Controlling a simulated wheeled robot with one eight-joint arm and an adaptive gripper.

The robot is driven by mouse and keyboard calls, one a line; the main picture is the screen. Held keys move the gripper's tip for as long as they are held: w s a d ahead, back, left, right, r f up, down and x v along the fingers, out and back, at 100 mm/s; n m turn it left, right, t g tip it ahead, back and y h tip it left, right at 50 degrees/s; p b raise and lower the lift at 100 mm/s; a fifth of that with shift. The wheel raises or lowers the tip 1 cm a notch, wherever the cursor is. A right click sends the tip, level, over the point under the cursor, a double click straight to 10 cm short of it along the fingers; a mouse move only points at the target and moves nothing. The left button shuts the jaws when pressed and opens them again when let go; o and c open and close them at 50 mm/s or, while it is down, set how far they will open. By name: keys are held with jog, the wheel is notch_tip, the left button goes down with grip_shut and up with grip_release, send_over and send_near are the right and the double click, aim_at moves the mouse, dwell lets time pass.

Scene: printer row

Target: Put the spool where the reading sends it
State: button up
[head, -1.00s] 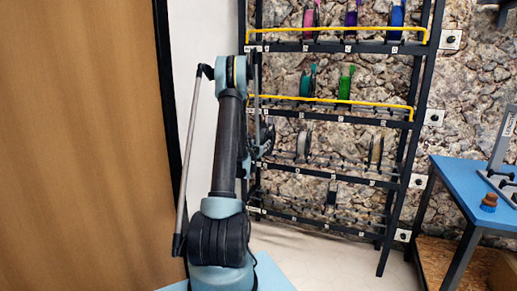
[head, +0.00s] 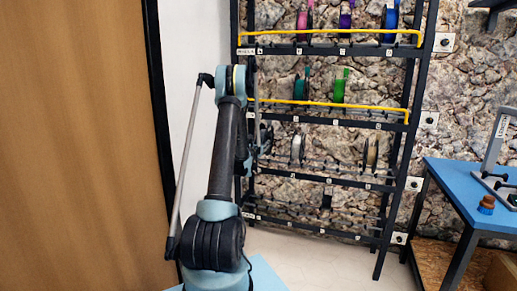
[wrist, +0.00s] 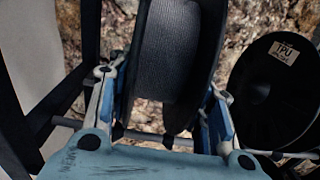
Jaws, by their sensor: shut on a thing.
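My gripper (wrist: 168,100) is shut on a dark spool (wrist: 168,50) with dark grey filament, held upright between its two blue-edged fingers in the wrist view. The spool's top is cut off by the frame. A thin metal rod passes below the fingers; I cannot tell whether the spool touches it. A black spool (wrist: 265,95) with a label that seems to read TPU stands just right of my gripper. In the head view my arm hides the gripper and the held spool, in front of the rack's left side. The black rack (head: 425,75) has several shelves with small letter labels.
Pink (head: 304,25), purple (head: 346,18) and blue (head: 390,22) spools are on an upper shelf. Teal (head: 301,88) and green (head: 340,88) ones are below, then pale (head: 298,148) and tan (head: 371,153) ones. Yellow bars front two shelves. A blue table (head: 455,190) stands right.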

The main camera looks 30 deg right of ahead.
jog(key=shift+x, duration=0.85)
jog(key=shift+w+d+f, duration=0.25)
jog(key=shift+d+f, duration=0.05)
jog(key=shift+f, duration=1.1)
jog(key=o, duration=1.6)
jog(key=v, duration=1.2)
